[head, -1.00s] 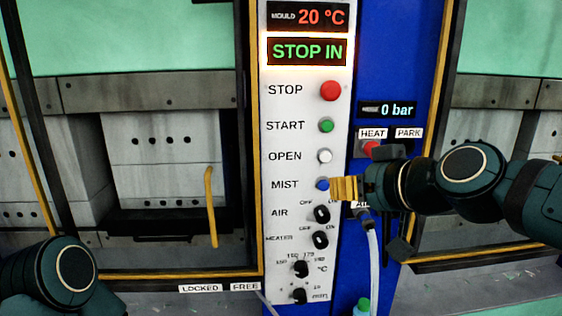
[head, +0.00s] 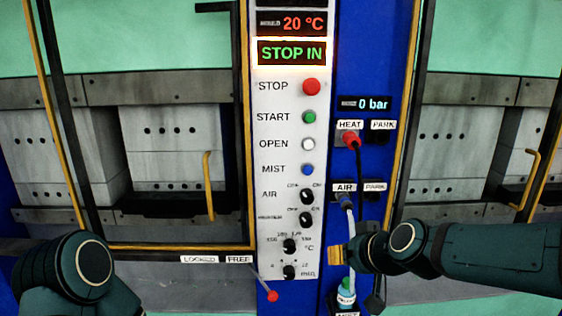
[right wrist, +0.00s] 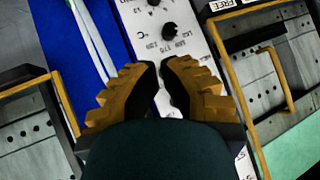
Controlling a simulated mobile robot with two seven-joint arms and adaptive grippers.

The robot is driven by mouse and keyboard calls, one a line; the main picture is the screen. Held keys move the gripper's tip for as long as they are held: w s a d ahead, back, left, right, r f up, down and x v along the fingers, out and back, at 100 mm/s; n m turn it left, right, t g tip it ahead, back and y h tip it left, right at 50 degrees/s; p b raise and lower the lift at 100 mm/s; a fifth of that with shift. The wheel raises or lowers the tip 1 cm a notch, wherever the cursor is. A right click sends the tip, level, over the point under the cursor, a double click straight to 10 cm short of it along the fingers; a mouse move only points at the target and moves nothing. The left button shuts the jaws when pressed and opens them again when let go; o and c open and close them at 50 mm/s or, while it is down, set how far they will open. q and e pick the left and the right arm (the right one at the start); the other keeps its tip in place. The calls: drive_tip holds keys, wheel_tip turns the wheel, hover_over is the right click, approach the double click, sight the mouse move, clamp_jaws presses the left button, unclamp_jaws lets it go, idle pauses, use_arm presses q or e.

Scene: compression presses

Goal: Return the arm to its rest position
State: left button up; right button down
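My right arm (head: 470,255) comes in from the right. Its right gripper (head: 335,255) is low beside the control panel, near the lower knobs, with its yellow ribbed fingers pointing left. In the right wrist view the gripper (right wrist: 161,65) has its fingertips together with nothing seen between them. My left arm (head: 85,270) shows only as a rounded dark joint at the lower left; its gripper is out of view.
The white control panel (head: 265,205) has buttons and knobs. A red HEAT plug (head: 350,138) and a pale AIR hose (head: 350,225) are close to my right arm. A green-capped bottle (head: 346,288) stands below the gripper. Press doors with yellow handles (head: 209,185) flank the panel.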

drive_tip(key=s+f+m+g+h, duration=0.1)
drive_tip(key=s+f+g, duration=0.1)
drive_tip(key=f, duration=1)
drive_tip(key=s+f+m+g, duration=0.1)
drive_tip(key=s+f+g, duration=0.15)
drive_tip(key=f, duration=0.95)
drive_tip(key=s+a+f+m+g, duration=0.1)
drive_tip(key=s+a+f+g, duration=0.1)
drive_tip(key=s+f, duration=1.1)
drive_tip(key=shift+s+f+m, duration=0.25)
drive_tip(key=shift+f+m, duration=0.15)
drive_tip(key=shift+f, duration=0.15)
